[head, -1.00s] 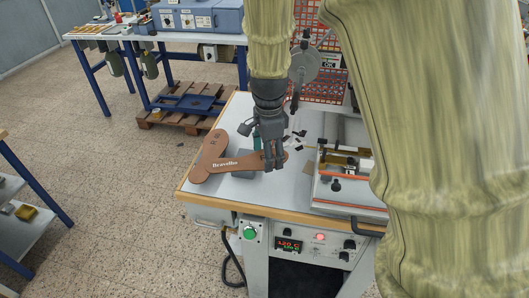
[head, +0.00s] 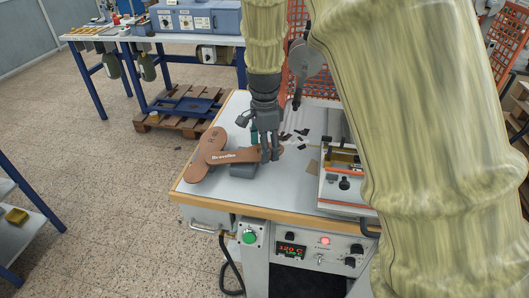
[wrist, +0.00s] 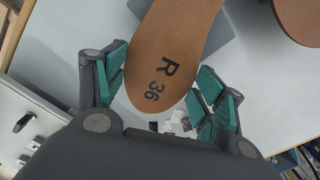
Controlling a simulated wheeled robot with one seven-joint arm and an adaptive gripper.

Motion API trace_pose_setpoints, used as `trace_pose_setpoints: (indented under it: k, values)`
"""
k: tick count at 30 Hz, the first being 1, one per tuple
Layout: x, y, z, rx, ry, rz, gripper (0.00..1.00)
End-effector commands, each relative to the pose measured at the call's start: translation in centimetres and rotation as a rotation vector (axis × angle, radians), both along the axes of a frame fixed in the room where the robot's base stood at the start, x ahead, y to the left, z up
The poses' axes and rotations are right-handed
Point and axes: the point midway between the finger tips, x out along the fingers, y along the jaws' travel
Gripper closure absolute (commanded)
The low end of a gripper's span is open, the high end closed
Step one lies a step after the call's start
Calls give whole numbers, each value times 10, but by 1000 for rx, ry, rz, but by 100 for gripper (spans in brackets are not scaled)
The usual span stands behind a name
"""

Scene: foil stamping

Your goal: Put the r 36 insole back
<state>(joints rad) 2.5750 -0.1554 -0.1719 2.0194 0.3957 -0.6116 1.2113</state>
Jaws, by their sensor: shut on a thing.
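The R 36 insole (wrist: 166,50) is a flat brown sole marked "R 36". In the wrist view it lies between the teal finger pads of my gripper (wrist: 162,84), which is shut on it near its marked end. In the head view my gripper (head: 269,152) points down at the right part of this insole (head: 235,156), which carries white lettering. A second brown insole (head: 209,147) lies at its left, angled across it; part of it shows at the top right of the wrist view (wrist: 301,18). Whether the held insole touches the surface below is unclear.
A grey block (head: 242,171) sits under the lettered insole. Small dark scraps (head: 301,133) lie behind my gripper on the pale table (head: 285,185). A stamping fixture (head: 346,185) stands at the right.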

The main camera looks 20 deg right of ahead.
Motion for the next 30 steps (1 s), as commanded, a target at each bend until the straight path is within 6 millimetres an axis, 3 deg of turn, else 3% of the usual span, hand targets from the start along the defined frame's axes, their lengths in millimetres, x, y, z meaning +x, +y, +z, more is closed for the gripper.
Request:
trace_pose_setpoints:
  k: [19,20,22,30]
  values:
    - [0,1,-8,0,1,1,52]
    - [0,1,-8,0,0,1,25]
    - [0,1,-8,0,0,1,12]
    - [0,0,-8,0,0,0,9]
